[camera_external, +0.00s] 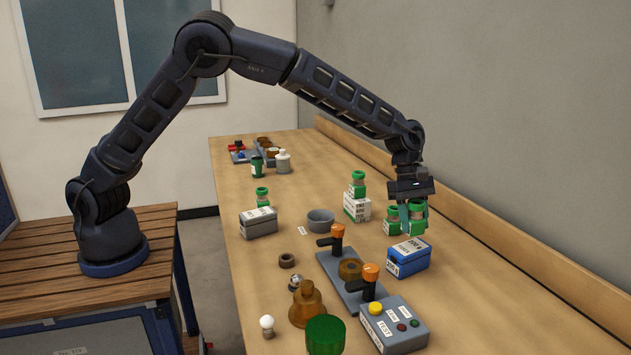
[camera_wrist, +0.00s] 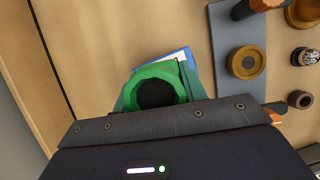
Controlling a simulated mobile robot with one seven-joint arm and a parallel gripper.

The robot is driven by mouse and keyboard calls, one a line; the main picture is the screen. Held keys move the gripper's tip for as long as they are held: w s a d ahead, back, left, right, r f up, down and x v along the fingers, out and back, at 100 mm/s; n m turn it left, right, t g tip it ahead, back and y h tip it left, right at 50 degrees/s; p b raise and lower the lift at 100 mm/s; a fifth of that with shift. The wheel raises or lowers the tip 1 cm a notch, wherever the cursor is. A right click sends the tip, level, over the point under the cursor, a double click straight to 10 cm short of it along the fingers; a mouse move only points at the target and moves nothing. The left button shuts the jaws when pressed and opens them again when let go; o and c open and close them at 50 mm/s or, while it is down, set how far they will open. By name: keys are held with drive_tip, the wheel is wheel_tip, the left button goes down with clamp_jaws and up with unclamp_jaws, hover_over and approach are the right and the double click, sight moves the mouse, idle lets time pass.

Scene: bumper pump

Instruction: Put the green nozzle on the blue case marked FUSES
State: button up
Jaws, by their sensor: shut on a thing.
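My gripper (camera_external: 415,213) is shut on a green nozzle (camera_external: 417,229), which stands upright between the fingers. In the wrist view the nozzle shows as a green ring (camera_wrist: 141,80) with a dark middle. The blue case (camera_external: 408,262) has a white label on its lid; its lettering is too small to read surely. The held nozzle is at the case's far right edge in the outside view, and I cannot tell whether they touch. In the wrist view a corner of the blue case (camera_wrist: 183,54) shows just past the nozzle, mostly hidden by it.
Another green-topped piece (camera_external: 391,220) stands close to the left of my gripper. A white box (camera_external: 356,208) bears another, and a grey case (camera_external: 258,224) has one behind it. A grey lever plate (camera_external: 352,295) and a button box (camera_external: 397,335) are near the blue case.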

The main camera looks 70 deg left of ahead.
sight(413, 233)
drive_tip(key=shift+f, duration=2)
drive_tip(key=shift+f, duration=0.1)
drive_tip(key=o, duration=1.1)
